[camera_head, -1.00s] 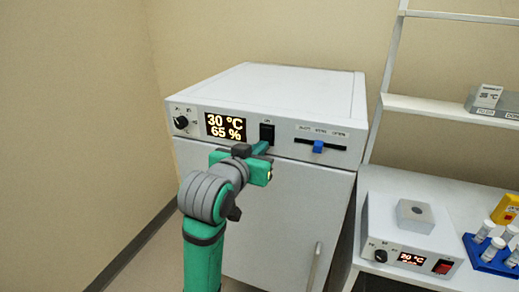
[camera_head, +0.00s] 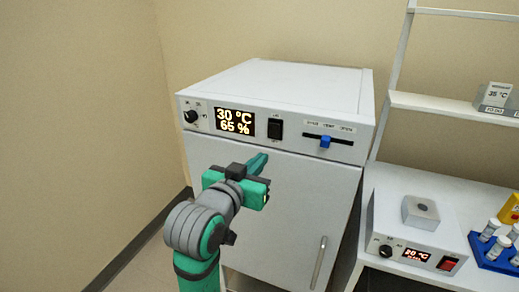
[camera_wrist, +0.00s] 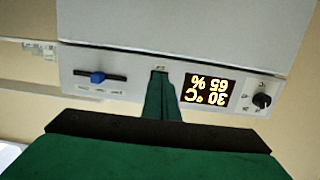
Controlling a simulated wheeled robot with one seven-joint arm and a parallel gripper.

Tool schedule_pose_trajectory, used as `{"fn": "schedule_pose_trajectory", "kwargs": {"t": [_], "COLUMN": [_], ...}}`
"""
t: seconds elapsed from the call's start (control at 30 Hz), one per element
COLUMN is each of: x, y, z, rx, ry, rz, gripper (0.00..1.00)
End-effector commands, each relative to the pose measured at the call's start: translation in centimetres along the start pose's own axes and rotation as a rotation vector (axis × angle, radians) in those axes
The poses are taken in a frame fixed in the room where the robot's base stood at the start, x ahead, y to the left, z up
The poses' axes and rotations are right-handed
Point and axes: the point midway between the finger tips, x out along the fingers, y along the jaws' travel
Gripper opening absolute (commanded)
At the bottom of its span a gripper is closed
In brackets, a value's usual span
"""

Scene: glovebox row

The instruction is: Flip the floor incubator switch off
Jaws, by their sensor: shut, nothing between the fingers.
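The floor incubator (camera_head: 290,190) is a large white cabinet with a control panel along its top front. I cannot tell which way the rocker is tilted. My green gripper (camera_head: 260,160) is shut and empty, with its fingertips below the switch and apart from it in the head view. In the wrist view, which is upside down, the fingertips (camera_wrist: 161,92) cover most of the switch, and the display (camera_wrist: 207,91) is lit beside them.
A black knob (camera_head: 191,116) is at the panel's left, and a blue slider (camera_head: 325,142) is right of the switch. The door handle (camera_head: 319,262) is lower right. A small device (camera_head: 415,225) and a blue tube rack (camera_head: 490,255) stand on the right bench.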

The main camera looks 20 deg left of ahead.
Motion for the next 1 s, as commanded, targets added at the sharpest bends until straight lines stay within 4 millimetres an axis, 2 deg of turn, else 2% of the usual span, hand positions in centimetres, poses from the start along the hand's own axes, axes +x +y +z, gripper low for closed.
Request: {"fn": "schedule_pose_trajectory", "kwargs": {"t": [0.2,0.4,1.0], "x": [-4.2,-6.3,-6.7], "y": [-0.7,-1.1,-0.9], "z": [1.4,2.1,2.2], "rx": [-0.001,-0.003,-0.002], "ry": [0.001,0.000,0.000], "rz": [-0.014,-0.020,-0.015], "gripper": [0.00,0.00,0.00]}}
